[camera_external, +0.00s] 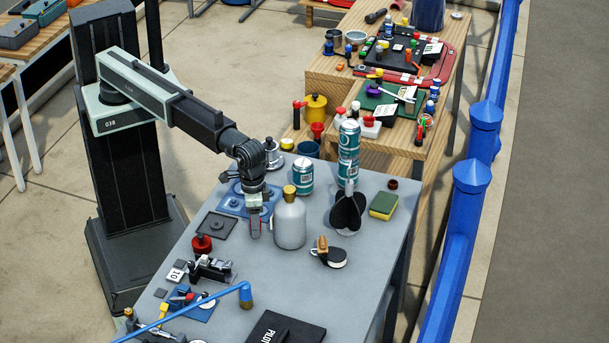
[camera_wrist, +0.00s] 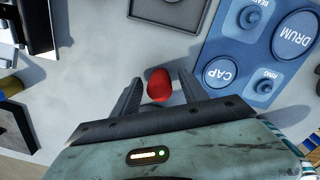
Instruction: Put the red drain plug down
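The red drain plug (camera_wrist: 158,85) shows in the wrist view as a small rounded red shape between my two fingers. My gripper (camera_wrist: 160,88) has its fingers either side of it, with a narrow gap on each side, so it looks open. In the external view my gripper (camera_external: 256,228) points down at the grey table (camera_external: 345,275), left of the grey bottle; the plug is mostly hidden there. I cannot tell for sure whether the plug rests on the table.
The grey bottle (camera_external: 289,222) stands close to my gripper's right. A blue labelled board (camera_wrist: 265,45) and a dark square tray (camera_external: 216,225) lie close by. A red-topped pot (camera_external: 201,243) is to the left. Cans (camera_external: 303,177) stand behind. The table's front middle has bare room.

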